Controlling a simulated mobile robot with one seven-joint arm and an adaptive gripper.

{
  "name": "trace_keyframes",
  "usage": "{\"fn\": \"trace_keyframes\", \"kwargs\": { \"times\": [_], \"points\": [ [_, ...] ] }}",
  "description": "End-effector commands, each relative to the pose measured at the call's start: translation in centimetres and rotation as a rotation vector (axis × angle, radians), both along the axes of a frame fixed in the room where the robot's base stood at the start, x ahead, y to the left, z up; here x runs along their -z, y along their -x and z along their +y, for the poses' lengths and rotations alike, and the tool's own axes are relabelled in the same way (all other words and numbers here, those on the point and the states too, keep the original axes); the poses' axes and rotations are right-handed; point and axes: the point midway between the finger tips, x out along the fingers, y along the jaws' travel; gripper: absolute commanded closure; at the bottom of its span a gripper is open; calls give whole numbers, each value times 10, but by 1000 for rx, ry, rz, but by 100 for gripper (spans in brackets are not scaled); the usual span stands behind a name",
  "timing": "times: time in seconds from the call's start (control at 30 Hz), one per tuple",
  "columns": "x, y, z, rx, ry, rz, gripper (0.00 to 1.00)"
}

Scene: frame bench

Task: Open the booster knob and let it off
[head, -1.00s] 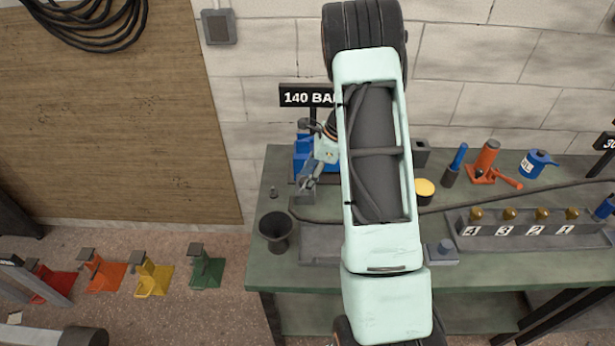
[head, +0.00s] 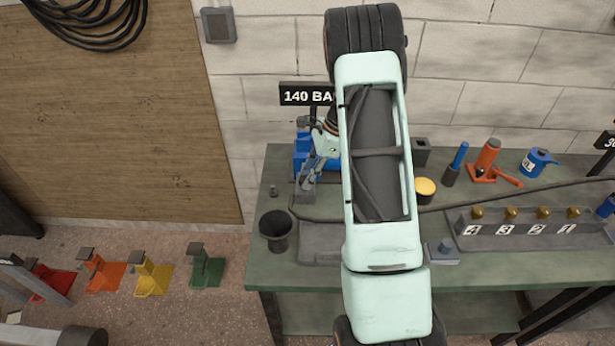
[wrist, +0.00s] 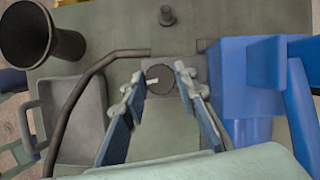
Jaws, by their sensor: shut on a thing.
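The booster is a blue block (head: 301,150) at the back left of the green bench, partly behind my arm. It also shows in the wrist view (wrist: 243,88), to the right of my fingers. Its knob (wrist: 160,74) is a dark round disc with a white mark pointing left, on a grey block. My gripper (wrist: 158,82) is shut on the knob, one fingertip on each side of it. In the head view my gripper (head: 306,186) is small and hides the knob.
A dark cup (head: 276,231) stands at the bench's left front. A black hose passes left of the knob. The 140 bar sign (head: 306,96) rises behind the booster. Right of my arm are a yellow-topped tin (head: 425,186), an orange jack (head: 487,158) and a numbered valve block (head: 520,235).

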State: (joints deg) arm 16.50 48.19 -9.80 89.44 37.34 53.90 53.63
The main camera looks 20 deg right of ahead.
Motion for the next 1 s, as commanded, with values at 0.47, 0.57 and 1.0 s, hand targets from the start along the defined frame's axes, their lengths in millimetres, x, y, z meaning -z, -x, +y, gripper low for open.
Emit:
{"fn": "trace_keyframes", "kwargs": {
  "times": [0.47,0.57,1.0],
  "points": [
    [2,-4,0,-443,1,-1,98],
    [1,-4,0,-538,1,-2,98],
    [1,-6,2,-936,1,-1,98]
  ]
}}
